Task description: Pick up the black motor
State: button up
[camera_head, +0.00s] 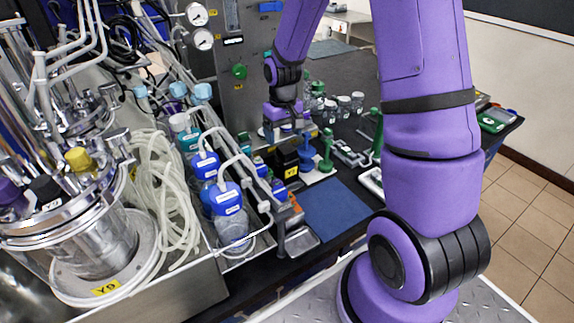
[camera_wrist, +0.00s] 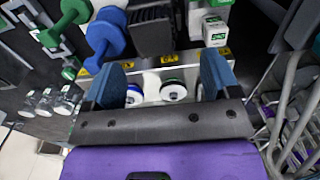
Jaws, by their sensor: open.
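A black ribbed block, which looks like the black motor (camera_wrist: 151,30), is at the top of the wrist view, beyond my fingertips. In the head view the black motor (camera_head: 285,163) appears as a dark block on the bench, below and in front of my gripper. My gripper (camera_wrist: 163,72) is open, with two blue fingers apart and nothing held between them. In the head view my gripper (camera_head: 289,131) hangs above the bench behind the motor, partly hidden by its own wrist. The motor is apart from the fingers.
A blue dumbbell-shaped piece (camera_wrist: 105,36) stands close beside the motor, with a green one (camera_wrist: 64,22) farther left. White round pieces (camera_wrist: 173,91) show below the fingers. Blue-capped bottles (camera_head: 221,197) and tubing crowd the left. A blue mat (camera_head: 337,208) lies bare in front.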

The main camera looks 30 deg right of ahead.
aim_at(287, 148)
jog(key=shift+s+d+f, duration=0.1)
jog(key=shift+f, duration=0.85)
jog(key=shift+s+d+f, duration=0.1)
jog(key=shift+d+f, duration=0.05)
jog(key=shift+f, duration=0.85)
jog(key=shift+s+d+f, duration=0.1)
jog(key=shift+f, duration=0.85)
grip_shut()
